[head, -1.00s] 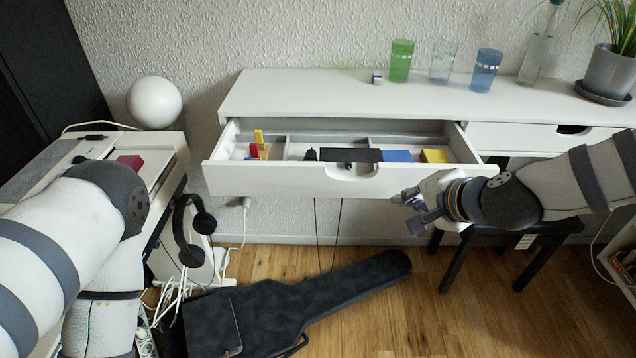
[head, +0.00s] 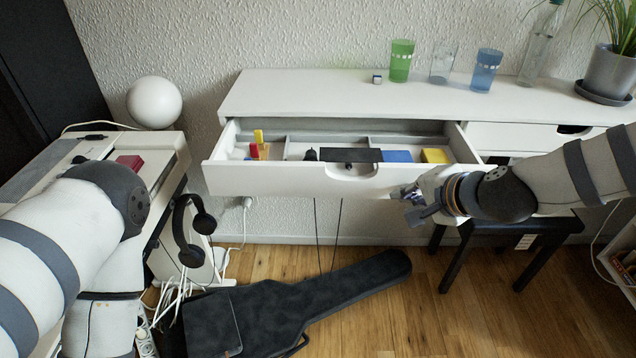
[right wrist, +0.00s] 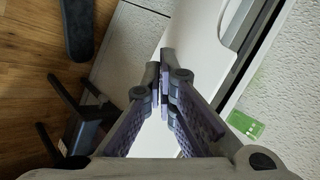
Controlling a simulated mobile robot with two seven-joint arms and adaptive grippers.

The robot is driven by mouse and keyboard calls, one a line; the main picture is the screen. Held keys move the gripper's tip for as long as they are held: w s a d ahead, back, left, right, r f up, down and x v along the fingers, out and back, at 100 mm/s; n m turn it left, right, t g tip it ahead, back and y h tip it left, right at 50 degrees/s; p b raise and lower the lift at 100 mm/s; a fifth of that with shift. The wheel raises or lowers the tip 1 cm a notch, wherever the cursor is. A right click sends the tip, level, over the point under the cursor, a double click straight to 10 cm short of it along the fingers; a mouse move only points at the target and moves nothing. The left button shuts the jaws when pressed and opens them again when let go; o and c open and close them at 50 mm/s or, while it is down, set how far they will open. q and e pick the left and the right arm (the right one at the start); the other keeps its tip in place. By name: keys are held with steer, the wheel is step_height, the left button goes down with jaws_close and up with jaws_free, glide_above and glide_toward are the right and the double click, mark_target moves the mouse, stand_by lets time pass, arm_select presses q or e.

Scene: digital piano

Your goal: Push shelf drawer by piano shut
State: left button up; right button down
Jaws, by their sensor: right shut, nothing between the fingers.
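The white shelf drawer (head: 260,181) is pulled out of the white shelf (head: 330,93) in the head view. Inside it lie red and yellow pieces, a black item, a blue block and a yellow block. My right gripper (head: 404,197) is shut and empty, in front of the drawer's right end near its lower edge. In the right wrist view the shut fingers (right wrist: 160,80) are close to a white panel; I cannot tell whether they touch it. My left arm comes in at the left, but its gripper is not visible.
A green glass (head: 401,61), a clear glass, a blue glass (head: 486,72), a bottle and a potted plant stand on the shelf top. A black instrument case (head: 300,300) lies on the floor below. A dark stool (head: 510,228) stands beneath my right arm. Headphones (head: 190,235) hang at the left.

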mark_target(393, 157)
steer(key=shift+w, duration=0.45)
stand_by(0.5)
